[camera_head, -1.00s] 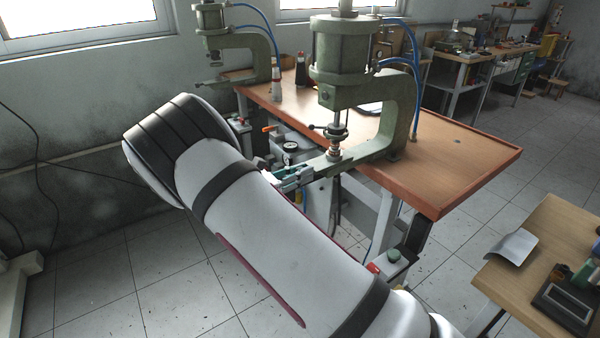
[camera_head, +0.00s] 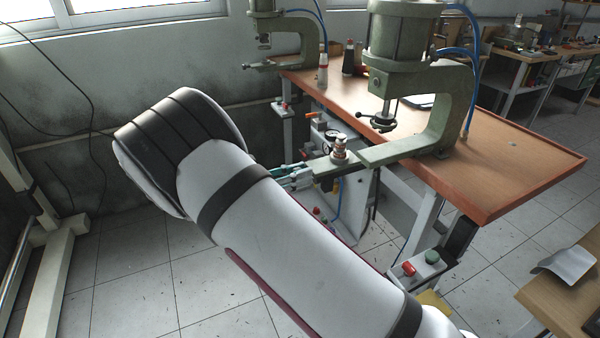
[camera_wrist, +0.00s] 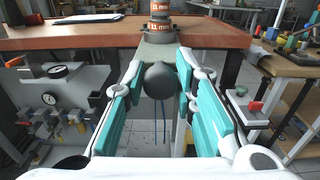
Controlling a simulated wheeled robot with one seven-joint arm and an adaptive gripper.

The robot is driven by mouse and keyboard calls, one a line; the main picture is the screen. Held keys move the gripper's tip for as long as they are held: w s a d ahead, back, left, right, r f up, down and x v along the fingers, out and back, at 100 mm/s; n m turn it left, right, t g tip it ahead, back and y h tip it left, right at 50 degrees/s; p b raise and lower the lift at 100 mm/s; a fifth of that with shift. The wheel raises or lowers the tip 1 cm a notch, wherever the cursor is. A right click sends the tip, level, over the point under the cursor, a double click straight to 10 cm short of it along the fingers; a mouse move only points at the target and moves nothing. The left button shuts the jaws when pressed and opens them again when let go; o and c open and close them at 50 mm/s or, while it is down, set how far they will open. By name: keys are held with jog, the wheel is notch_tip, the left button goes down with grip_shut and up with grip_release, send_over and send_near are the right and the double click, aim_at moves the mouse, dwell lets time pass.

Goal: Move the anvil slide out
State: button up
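The anvil slide (camera_head: 322,166) is a grey-green bar jutting from the near press (camera_head: 452,110) toward me. Its banded anvil (camera_head: 339,152) stands upright on it, out in front of the raised ram (camera_head: 386,112) and no longer beneath it. In the wrist view the anvil (camera_wrist: 160,22) has orange bands marked "11 mm". A dark round knob (camera_wrist: 160,80) is at the slide's near end. In the head view my arm partly hides my gripper (camera_head: 290,175), and the knob is not clear.
The brown bench (camera_head: 520,155) bears both presses; a second press (camera_head: 275,35) stands at its far end. A control box (camera_head: 425,265) with red and green buttons is right of my arm. A gauge (camera_wrist: 50,98) sits below the bench. A wooden table (camera_head: 560,290) is at right.

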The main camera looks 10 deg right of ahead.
jog(key=shift+o, duration=1)
jog(key=v, duration=1.2)
jog(key=s+d+r+m+g+y+p, duration=0.1)
jog(key=s+d+r+m+g+y, duration=0.3)
jog(key=d+r, duration=0.45)
jog(key=s+d+r+m+g+y+p, duration=0.1)
jog(key=s+d+r+m+g+y, duration=0.35)
jog(key=d, duration=0.65)
jog(key=s+d+r+m+t+y+p, duration=0.1)
jog(key=s+r+m+t+y, duration=0.1)
jog(key=s, duration=0.6)
jog(key=s+d+r+m+t+y+p, duration=0.1)
jog(key=s+r+m+t+y, duration=0.1)
jog(key=s+m, duration=0.4)
jog(key=s+d+r+m+t+y+p, duration=0.1)
jog(key=s+d+r+m+t+y, duration=0.1)
jog(key=s, duration=0.9)
jog(key=r+m+t+y, duration=0.1)
jog(key=m+y, duration=0.1)
jog(key=m, duration=0.1)
jog(key=shift+s+r+y, duration=0.2)
jog(key=shift+r+y, duration=0.05)
jog(key=shift+y, duration=0.1)
